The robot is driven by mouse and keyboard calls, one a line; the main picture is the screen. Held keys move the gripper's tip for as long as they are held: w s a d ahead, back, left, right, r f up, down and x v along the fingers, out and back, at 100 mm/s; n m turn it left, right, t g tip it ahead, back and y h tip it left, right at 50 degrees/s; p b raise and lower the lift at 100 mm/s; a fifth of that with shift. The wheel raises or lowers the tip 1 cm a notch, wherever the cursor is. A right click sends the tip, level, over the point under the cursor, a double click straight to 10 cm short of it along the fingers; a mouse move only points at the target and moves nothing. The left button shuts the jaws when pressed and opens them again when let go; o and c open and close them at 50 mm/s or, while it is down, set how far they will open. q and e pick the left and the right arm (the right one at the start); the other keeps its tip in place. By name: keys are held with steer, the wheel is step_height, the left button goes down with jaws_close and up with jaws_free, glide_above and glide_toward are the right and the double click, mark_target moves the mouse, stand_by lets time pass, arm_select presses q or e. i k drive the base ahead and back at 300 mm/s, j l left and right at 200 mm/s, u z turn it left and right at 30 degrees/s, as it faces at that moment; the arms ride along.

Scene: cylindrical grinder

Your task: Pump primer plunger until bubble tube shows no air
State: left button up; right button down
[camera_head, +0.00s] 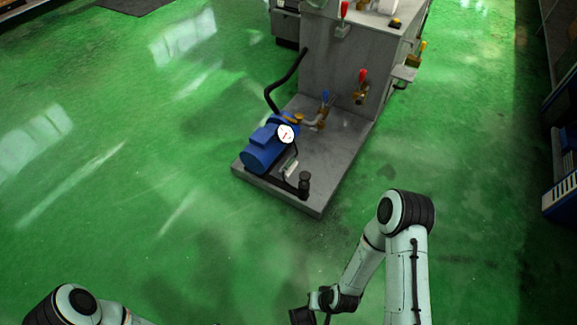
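A black upright knob (305,181), which looks like the primer plunger, stands at the front corner of the grey machine base. A small pale, clear-looking piece (290,168), possibly the bubble tube, sits between it and the blue pump motor (262,150). It is too small to tell whether air shows in it. My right arm comes in from the lower right, and its dark end (303,316) is at the bottom edge, well apart from the knob. Its fingers cannot be made out. My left arm shows only at the bottom left corner; its gripper is out of view.
A round white gauge (286,134) faces up by the motor. A black hose (270,97) arches left. Green floor (170,210) around the base is clear. A blue cabinet (562,185) stands right.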

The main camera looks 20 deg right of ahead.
mark_target(304, 176)
steer(key=i+l+z, duration=0.1)
steer(key=i+z, duration=0.6)
steer(key=i+j+z, duration=0.2)
steer(key=i+z, duration=0.15)
steer(key=i, duration=0.1)
